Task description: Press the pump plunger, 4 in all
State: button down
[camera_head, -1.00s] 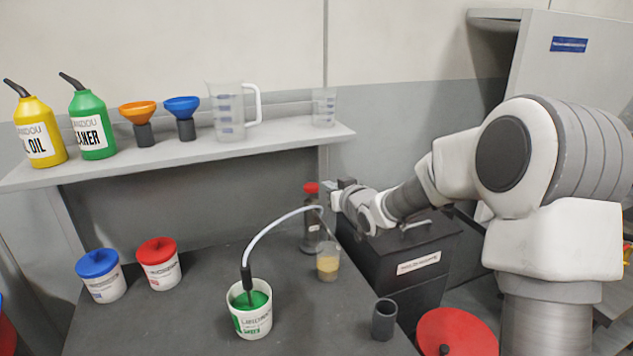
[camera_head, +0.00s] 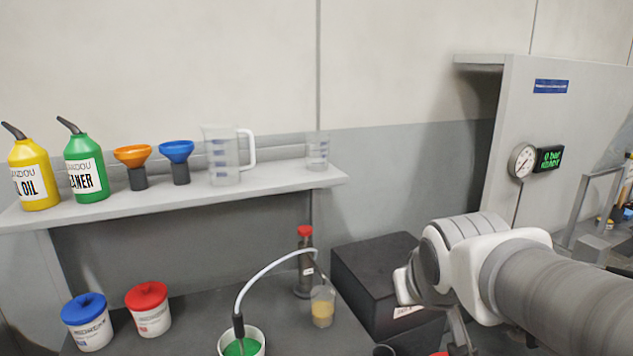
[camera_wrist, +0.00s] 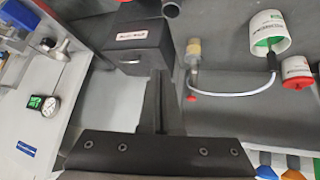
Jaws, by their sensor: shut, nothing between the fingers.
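The pump (camera_head: 304,270) is a dark upright cylinder with a red top (camera_head: 304,231), standing at the back of the dark bench. A pale hose (camera_head: 262,273) arches from it to a white tub with green contents (camera_head: 241,343). A clear cup with yellow liquid (camera_head: 322,308) stands just in front of the pump. My gripper (camera_wrist: 160,76) is shut and empty in the wrist view, apart from the pump's red top (camera_wrist: 190,98), which lies to its right. In the head view my wrist is at the lower right; the fingertips cannot be made out there.
A dark labelled box (camera_head: 375,280) stands right of the pump. Blue-lidded (camera_head: 87,320) and red-lidded (camera_head: 148,308) tubs stand left. The shelf (camera_head: 130,203) above holds bottles, funnels and measuring jugs. A gauge (camera_head: 522,161) with a green display hangs on the right panel.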

jog(key=s+f+g, duration=0.2)
jog(key=s, duration=1)
jog(key=shift+f+m+y, duration=0.2)
jog(key=shift+m+y, duration=0.2)
jog(key=shift+s, duration=0.1)
